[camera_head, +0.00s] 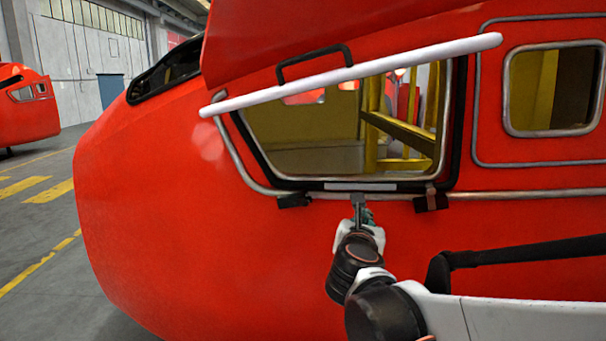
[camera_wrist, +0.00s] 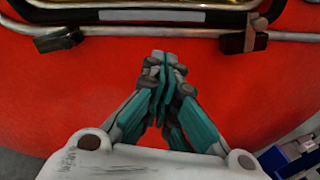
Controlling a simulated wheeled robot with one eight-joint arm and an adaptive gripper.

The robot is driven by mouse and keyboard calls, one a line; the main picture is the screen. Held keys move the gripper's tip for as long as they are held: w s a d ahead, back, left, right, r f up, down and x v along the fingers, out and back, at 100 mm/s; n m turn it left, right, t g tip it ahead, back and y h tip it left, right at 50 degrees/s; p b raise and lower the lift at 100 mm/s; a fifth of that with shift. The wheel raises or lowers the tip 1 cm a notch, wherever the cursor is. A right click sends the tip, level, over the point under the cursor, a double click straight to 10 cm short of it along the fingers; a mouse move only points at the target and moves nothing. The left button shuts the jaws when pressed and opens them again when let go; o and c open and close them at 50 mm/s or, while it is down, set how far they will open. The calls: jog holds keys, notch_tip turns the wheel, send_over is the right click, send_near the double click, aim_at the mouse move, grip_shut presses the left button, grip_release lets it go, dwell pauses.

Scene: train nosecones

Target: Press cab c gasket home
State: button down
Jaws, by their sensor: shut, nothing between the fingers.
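The red train cab (camera_head: 200,210) fills the head view, with a side window framed by a black gasket (camera_head: 262,165) and a grey metal rim. A pale strip (camera_head: 360,187) lies along the gasket's lower edge; it also shows in the wrist view (camera_wrist: 150,15). My gripper (camera_head: 359,203) is just below that strip, in front of the red panel under the window. In the wrist view my gripper (camera_wrist: 160,62) has its fingers together and empty, pointing up toward the lower rail. I cannot tell whether the fingertips touch the cab.
A grey rail (camera_head: 480,194) runs under the window. Two dark blocks, left (camera_head: 293,201) and right (camera_head: 431,201), sit on it either side of my gripper. A raised red panel with a white bar (camera_head: 350,73) and black handle hangs above.

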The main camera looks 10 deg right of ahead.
aim_at(360, 187)
jog(key=shift+w+a+r+n+t+p, duration=0.15)
jog(key=shift+w+a+r+n+p, duration=0.15)
jog(key=shift+r+n, duration=0.2)
jog(key=shift+w+a+r+n+t+p, duration=0.1)
jog(key=shift+w+a+r+n+t, duration=0.1)
jog(key=shift+w+r+n, duration=0.25)
jog(key=shift+d, duration=0.1)
jog(key=x, duration=1.3)
jog(key=shift+w+p, duration=0.35)
jog(key=shift+p, duration=0.05)
jog(key=shift+d+f, duration=0.15)
